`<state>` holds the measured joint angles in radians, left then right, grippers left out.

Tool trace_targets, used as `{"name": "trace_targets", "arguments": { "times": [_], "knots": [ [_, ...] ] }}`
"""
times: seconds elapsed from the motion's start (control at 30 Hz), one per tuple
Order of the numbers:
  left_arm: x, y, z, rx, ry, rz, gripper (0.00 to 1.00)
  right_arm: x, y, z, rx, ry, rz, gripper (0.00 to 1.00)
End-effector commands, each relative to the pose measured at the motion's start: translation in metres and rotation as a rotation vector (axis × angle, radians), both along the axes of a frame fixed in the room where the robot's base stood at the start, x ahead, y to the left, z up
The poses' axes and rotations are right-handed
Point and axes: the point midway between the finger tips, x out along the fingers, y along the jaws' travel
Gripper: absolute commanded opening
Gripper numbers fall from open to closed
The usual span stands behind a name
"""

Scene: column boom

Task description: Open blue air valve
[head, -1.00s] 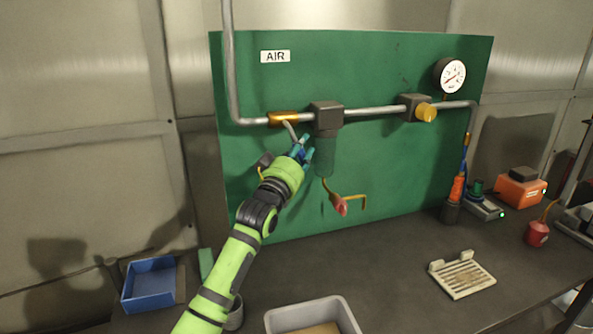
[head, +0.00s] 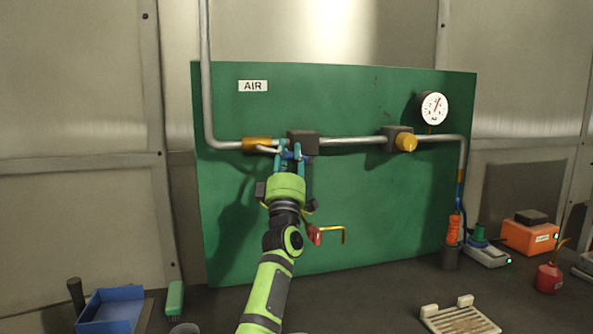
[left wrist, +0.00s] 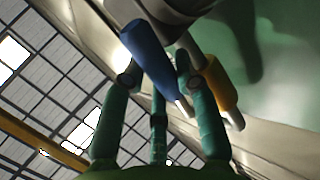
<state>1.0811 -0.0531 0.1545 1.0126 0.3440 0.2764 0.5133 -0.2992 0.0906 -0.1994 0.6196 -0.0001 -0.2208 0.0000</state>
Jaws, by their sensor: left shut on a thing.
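The air valve has a brass body (head: 257,144) on the grey pipe in front of the green panel. Its metal lever with a blue grip (head: 293,155) runs right from the body, close to the pipe and slightly below it. My left gripper (head: 290,149) is shut on the blue grip, just below the dark block on the pipe. In the left wrist view the blue grip (left wrist: 150,55) lies between the teal fingers (left wrist: 154,72), with the brass body (left wrist: 222,88) to the right. The fingers hide part of the lever. My right gripper is out of view.
A dark filter block (head: 303,141) sits right beside the gripper. A red piece (head: 314,235) with a yellow hook hangs below, close to my arm. A yellow knob (head: 406,142) and a gauge (head: 434,107) are farther right. A blue bin (head: 112,310) stands on the bench.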

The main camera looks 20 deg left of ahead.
Motion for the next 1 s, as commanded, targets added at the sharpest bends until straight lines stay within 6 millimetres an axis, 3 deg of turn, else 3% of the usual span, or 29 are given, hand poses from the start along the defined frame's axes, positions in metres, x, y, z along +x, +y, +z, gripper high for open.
{"name": "trace_targets", "arguments": {
  "times": [0.43, 0.8, 0.83, 0.87, 1.0],
  "knots": [
    [0.000, 0.004, 0.009, -0.098, -0.067, -0.003, 0.00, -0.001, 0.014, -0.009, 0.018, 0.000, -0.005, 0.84],
    [0.000, 0.005, 0.010, -0.099, -0.069, -0.003, 0.00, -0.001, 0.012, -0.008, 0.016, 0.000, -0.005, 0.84],
    [0.000, 0.005, 0.010, -0.099, -0.069, -0.003, 0.42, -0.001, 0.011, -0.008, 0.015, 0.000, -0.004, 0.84],
    [0.000, 0.005, 0.010, -0.099, -0.069, -0.003, 0.54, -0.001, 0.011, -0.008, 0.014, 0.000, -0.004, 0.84],
    [0.000, 0.005, 0.009, -0.099, -0.067, -0.002, 0.57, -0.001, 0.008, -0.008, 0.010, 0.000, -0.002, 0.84]
  ]
}}
